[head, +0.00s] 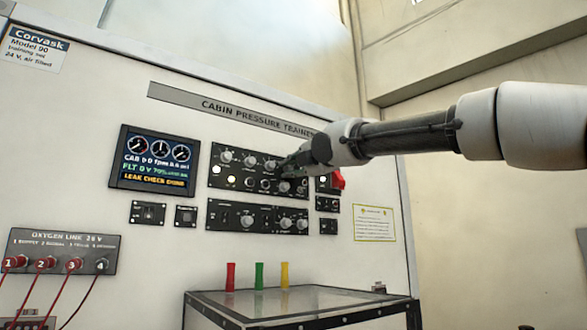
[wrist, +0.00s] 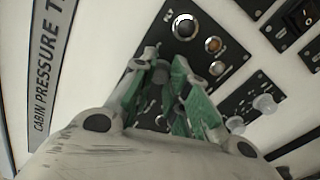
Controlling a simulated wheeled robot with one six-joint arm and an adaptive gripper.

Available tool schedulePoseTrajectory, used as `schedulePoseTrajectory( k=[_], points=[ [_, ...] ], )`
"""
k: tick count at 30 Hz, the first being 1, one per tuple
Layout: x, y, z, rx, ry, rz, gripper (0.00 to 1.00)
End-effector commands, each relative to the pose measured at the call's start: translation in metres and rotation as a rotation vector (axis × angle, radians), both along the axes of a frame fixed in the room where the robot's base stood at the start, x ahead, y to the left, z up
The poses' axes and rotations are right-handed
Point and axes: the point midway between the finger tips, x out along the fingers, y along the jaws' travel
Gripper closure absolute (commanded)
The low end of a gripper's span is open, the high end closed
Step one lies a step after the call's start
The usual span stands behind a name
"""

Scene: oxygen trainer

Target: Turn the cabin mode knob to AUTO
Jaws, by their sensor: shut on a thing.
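The black upper control panel (head: 232,155) on the cabin pressure trainer carries a row of pale round knobs, with small lamps and switches below. My gripper (head: 288,168) reaches in from the right and is at the right part of this panel. In the wrist view my gripper (wrist: 160,68), with green finger pads, is shut on a knob at the panel face. The fingers hide most of that knob, and neither its label nor its pointer can be read.
A display (head: 154,160) is left of the panel and reads LEAK CHECK DONE. A lower knob panel (head: 262,222) is beneath. A red part (head: 338,179) is close right of my gripper. A table (head: 230,304) stands below, with red, green and yellow pieces behind its top.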

Motion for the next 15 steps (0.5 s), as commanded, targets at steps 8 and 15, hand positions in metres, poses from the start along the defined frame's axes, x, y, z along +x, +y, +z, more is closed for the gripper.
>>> schedulePoseTrajectory(
  k=[8, 15],
  points=[
    [0.0002, 0.0006, -0.0018, -0.001, 0.004, 0.0, 0.61],
    [0.0003, 0.0003, -0.0015, -0.001, 0.003, 0.0, 0.61]
  ],
)
